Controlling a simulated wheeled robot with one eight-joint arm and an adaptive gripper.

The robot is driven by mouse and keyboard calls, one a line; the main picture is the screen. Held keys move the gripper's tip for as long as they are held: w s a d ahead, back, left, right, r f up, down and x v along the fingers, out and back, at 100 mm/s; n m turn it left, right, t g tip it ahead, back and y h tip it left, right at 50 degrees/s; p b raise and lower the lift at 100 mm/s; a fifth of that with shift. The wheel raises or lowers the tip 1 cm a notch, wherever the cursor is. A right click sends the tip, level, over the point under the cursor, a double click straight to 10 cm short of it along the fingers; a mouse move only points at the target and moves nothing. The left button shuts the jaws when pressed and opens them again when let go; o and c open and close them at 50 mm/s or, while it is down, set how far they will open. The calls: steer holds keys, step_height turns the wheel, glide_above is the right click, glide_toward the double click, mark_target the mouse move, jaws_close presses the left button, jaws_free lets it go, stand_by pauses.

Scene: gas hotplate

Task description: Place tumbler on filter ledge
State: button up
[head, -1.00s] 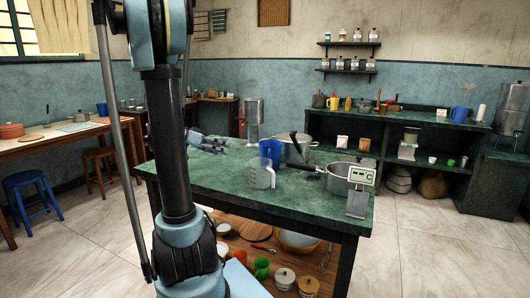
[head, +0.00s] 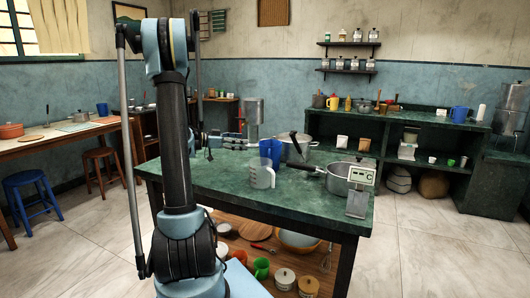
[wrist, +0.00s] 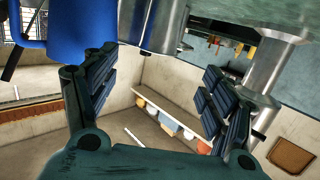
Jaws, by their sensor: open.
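My gripper (wrist: 160,95) is open in the wrist view, with nothing between its fingers. In the head view my gripper (head: 238,140) is over the far left part of the green table (head: 215,180), partly hidden by my arm. A steel filter-like cylinder on a stand (head: 252,110) rises just behind it. In the wrist view a steel column with flared discs (wrist: 264,66) is right of the fingers; I cannot tell if it is the same thing. A blue cup-like vessel (head: 276,150) stands behind a clear measuring jug (head: 262,176). I cannot single out the tumbler.
In the wrist view a blue vessel (wrist: 82,22) is close at top left. The table's front left is clear.

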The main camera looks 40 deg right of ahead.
steer(key=x, duration=1.1)
steer(key=shift+d+f, duration=0.1)
steer(key=shift+d, duration=0.05)
steer(key=c, duration=1.2)
steer(key=shift+c, duration=0.2)
step_height(320, 180, up, 18)
